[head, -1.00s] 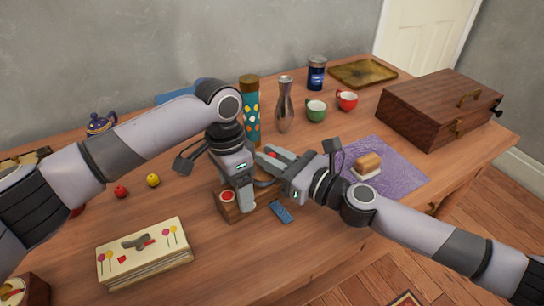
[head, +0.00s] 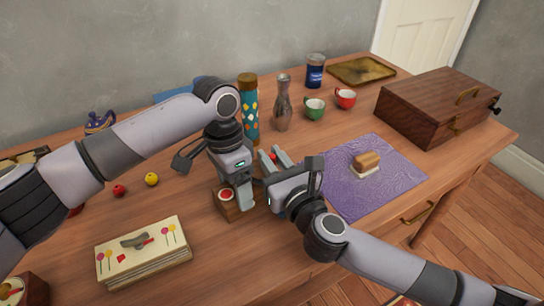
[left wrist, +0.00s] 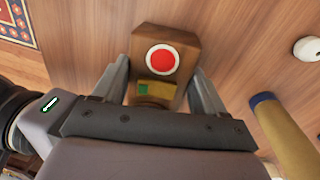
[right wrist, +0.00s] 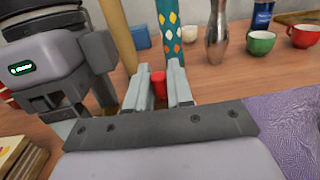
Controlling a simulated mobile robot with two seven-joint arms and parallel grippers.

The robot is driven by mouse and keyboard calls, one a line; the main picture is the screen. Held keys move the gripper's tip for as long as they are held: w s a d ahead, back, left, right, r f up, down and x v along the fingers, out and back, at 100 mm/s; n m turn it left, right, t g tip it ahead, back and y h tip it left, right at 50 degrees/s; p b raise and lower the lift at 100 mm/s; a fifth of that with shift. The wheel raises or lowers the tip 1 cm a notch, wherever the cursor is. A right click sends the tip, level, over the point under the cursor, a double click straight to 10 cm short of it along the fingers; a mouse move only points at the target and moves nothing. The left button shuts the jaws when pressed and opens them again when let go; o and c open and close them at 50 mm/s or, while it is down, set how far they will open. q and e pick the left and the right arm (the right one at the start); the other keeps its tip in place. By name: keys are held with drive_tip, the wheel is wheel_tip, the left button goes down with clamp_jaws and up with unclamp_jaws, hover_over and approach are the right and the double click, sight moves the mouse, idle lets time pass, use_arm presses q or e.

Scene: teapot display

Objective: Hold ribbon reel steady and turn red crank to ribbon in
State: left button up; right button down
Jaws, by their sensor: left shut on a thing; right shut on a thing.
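The ribbon reel is a wooden block (head: 228,207) with a red button-like disc ringed in white on one end. It also shows in the left wrist view (left wrist: 178,38), between the fingers. My left gripper (head: 243,192) points down and is shut on this block, which rests on the table. The red crank (right wrist: 158,84) is a small red knob between the fingertips of my right gripper (right wrist: 163,82), which is shut on it. In the head view my right gripper (head: 274,160) comes in from the right of the reel. Much of the reel is hidden behind my left gripper.
A patterned teal cylinder (head: 248,105) and a metal vase (head: 283,105) stand just behind the grippers. Green (head: 314,109) and red cups (head: 345,98) stand farther right. A purple cloth (head: 390,190) lies right, a stack of books (head: 143,255) at front left.

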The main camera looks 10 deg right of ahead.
drive_tip(key=shift+s+m+h, duration=0.1)
drive_tip(key=shift+m+h, duration=0.3)
drive_tip(key=shift+h, duration=0.2)
drive_tip(key=c, duration=1.1)
unclamp_jaws()
drive_tip(key=shift+c, duration=0.2)
drive_tip(key=shift+s, duration=0.1)
drive_tip(key=v, duration=1.1)
drive_tip(key=shift+f, duration=0.25)
drive_tip(key=shift+s+d+r, duration=0.1)
drive_tip(key=shift+s, duration=0.35)
drive_tip(key=shift+o, duration=0.3)
